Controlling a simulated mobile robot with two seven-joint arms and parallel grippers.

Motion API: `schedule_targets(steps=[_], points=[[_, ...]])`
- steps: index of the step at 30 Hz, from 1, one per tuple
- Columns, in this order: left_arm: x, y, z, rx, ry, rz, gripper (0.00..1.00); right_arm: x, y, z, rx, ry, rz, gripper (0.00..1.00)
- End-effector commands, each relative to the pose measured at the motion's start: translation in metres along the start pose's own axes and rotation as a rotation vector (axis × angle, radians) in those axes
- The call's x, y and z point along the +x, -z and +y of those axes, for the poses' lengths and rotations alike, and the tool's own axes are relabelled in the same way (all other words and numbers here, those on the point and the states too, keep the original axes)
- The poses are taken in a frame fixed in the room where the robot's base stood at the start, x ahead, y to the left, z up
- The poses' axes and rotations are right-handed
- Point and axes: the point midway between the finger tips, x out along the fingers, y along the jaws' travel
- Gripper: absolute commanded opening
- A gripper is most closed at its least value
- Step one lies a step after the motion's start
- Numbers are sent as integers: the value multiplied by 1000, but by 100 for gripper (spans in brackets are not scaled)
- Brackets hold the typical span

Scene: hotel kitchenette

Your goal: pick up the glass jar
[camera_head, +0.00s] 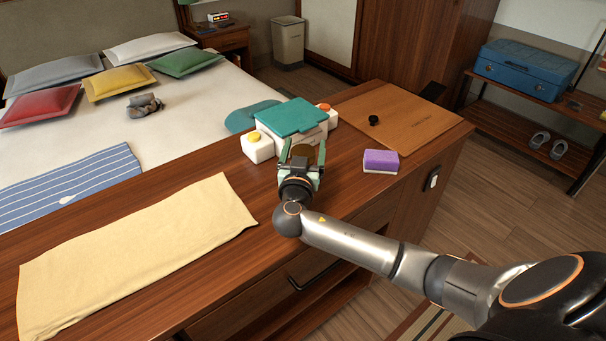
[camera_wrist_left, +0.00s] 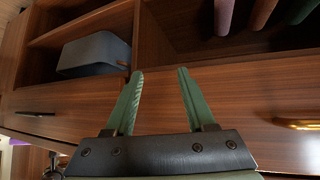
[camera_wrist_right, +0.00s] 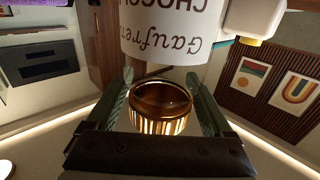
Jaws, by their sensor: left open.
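The glass jar (camera_wrist_right: 160,105) is brown and gold, with its round open rim showing in the right wrist view. In the head view a small brown part of the jar (camera_head: 303,152) shows between my right fingers; the rest is hidden. My right gripper (camera_head: 303,148) is over the wooden counter, its fingers apart on either side of the jar. In the right wrist view the right gripper (camera_wrist_right: 160,72) shows narrow gaps beside the jar. My left gripper (camera_wrist_left: 160,72) is open and empty, before the wooden drawer fronts; it is out of the head view.
A teal-topped white box (camera_head: 290,118) stands just behind the jar, between white containers with a yellow cap (camera_head: 257,147) and an orange cap (camera_head: 328,116). A purple sponge (camera_head: 380,161) lies to the right. A yellow cloth (camera_head: 135,255) covers the left counter. A brown board (camera_head: 405,118) lies behind right.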

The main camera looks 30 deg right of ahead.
Motion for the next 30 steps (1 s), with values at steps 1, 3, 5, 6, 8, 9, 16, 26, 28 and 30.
schedule_targets(steps=[1,3,5,6,8,9,16,26,28,30], points=[[0,0,1,0,-1,-1,55,0,0,0,0,0,0,79],[0,0,1,0,-3,-1,55,0,0,0,0,0,0,71],[0,0,2,0,-4,-1,55,0,0,0,0,0,0,64],[0,0,2,0,-5,-1,55,0,0,0,0,0,-1,60],[0,-1,3,-1,-5,-1,55,0,0,0,0,0,-1,53],[0,-1,3,-1,-6,-1,55,0,0,0,0,0,-1,48],[0,-1,3,-1,-7,-1,55,0,0,0,0,0,-1,22],[0,0,4,-1,-7,-1,55,0,0,0,0,0,-1,0],[0,0,3,-1,-6,-1,55,0,0,0,0,0,-1,0],[0,0,3,-2,-6,-1,55,0,0,0,0,0,-1,0]])
